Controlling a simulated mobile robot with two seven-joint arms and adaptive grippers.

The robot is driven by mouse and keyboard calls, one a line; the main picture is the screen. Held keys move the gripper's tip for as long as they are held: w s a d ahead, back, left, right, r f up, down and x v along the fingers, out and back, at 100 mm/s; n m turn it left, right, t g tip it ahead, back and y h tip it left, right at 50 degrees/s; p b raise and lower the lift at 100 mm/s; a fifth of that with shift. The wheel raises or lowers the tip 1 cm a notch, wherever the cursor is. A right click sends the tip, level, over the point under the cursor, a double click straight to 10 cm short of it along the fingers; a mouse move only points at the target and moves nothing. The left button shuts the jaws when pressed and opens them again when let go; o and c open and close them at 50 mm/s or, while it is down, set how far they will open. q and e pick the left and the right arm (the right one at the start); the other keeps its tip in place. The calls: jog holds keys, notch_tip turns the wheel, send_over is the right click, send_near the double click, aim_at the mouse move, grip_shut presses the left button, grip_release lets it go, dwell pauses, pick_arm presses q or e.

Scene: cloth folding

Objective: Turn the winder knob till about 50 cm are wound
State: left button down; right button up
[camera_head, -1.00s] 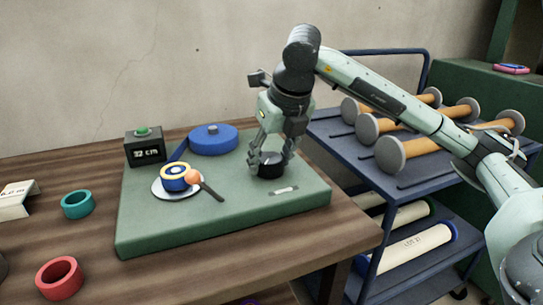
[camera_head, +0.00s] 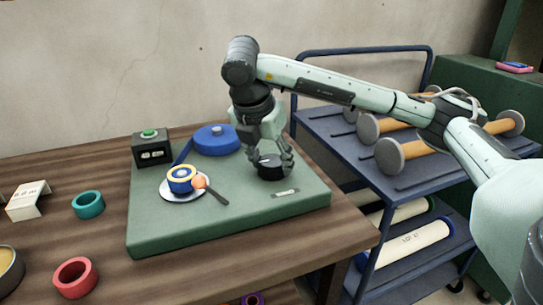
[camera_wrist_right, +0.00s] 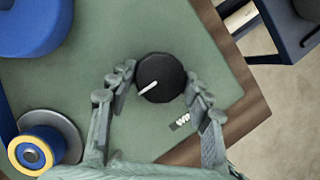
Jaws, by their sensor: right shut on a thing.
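The black winder knob (camera_head: 270,172) stands near the right side of a green board (camera_head: 225,217). My right gripper (camera_head: 272,163) is shut on it from above. In the right wrist view its fingers (camera_wrist_right: 160,77) lie on both sides of the knob (camera_wrist_right: 163,72), whose white pointer line shows on top. A small blue and yellow spool (camera_head: 180,173) sits on a pale disc (camera_head: 171,193), with an orange-ended dark lever (camera_head: 214,194) beside it. A blue strip runs to it from the large blue roll (camera_head: 215,142). The counter box (camera_head: 152,149) has a lit display, too blurred to read. My left gripper is out of view.
A teal ring (camera_head: 88,215), a red ring (camera_head: 75,290) and a cream card (camera_head: 27,213) lie on the wooden table (camera_head: 175,268) to the left. A blue cart (camera_head: 345,148) with several rollers stands close to the right.

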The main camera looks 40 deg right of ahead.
jog(key=m+g, duration=0.1)
jog(key=m, duration=0.4)
jog(key=shift+w+g+h, duration=0.1)
jog(key=shift+g+h, duration=0.2)
jog(key=shift+g, duration=0.1)
jog(key=shift+a+m, duration=0.1)
jog(key=shift+m, duration=0.2)
jog(key=o, duration=1.2)
jog(key=shift+c, duration=0.2)
jog(key=v, duration=1.2)
jog(key=shift+w, duration=0.15)
